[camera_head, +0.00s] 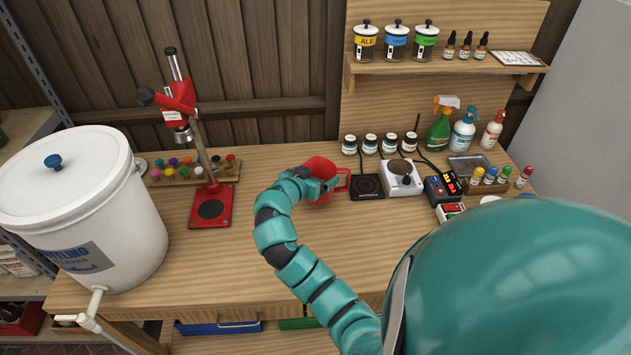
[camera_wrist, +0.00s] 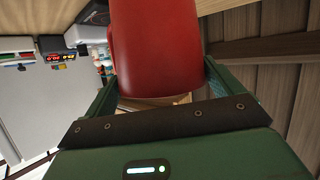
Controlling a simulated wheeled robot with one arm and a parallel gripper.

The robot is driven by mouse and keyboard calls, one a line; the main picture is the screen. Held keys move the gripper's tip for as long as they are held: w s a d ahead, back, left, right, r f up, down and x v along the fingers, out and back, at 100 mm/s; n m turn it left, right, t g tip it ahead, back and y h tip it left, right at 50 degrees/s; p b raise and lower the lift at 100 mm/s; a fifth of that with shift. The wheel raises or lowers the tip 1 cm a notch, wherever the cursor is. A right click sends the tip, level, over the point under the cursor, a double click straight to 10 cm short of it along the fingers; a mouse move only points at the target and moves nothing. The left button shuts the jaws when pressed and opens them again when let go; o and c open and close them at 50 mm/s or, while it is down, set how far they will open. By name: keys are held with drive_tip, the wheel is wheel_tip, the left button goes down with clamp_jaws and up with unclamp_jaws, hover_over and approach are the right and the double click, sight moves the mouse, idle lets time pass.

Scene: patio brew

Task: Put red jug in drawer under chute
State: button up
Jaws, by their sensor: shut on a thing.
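The red jug (camera_head: 321,168) is at the middle of the wooden workbench in the head view, partly hidden by my gripper (camera_head: 318,186). Its handle points right. My gripper is shut on the jug. In the wrist view the red jug (camera_wrist: 155,50) fills the space between the two fingers of my gripper (camera_wrist: 160,88). I cannot tell whether the jug touches the bench. Under the bench front, a blue drawer (camera_head: 218,326) and a green drawer (camera_head: 298,323) show in part. No chute can be made out, and my arm hides part of the bench front.
A red capping press (camera_head: 210,207) and a large white bucket (camera_head: 82,205) stand left. A black coaster-like plate (camera_head: 367,187), a white scale (camera_head: 402,177) and several jars and spray bottles stand right of the jug. The bench front (camera_head: 215,275) is clear left of my arm.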

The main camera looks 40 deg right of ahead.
wheel_tip(320, 180, down, 3)
drive_tip(key=shift+r+p, duration=0.15)
drive_tip(key=shift+p, duration=0.7)
drive_tip(key=shift+f+b, duration=0.35)
drive_tip(key=shift+b, duration=0.1)
drive_tip(key=o, duration=1)
drive_tip(key=shift+c, duration=0.2)
drive_tip(key=shift+r, duration=0.1)
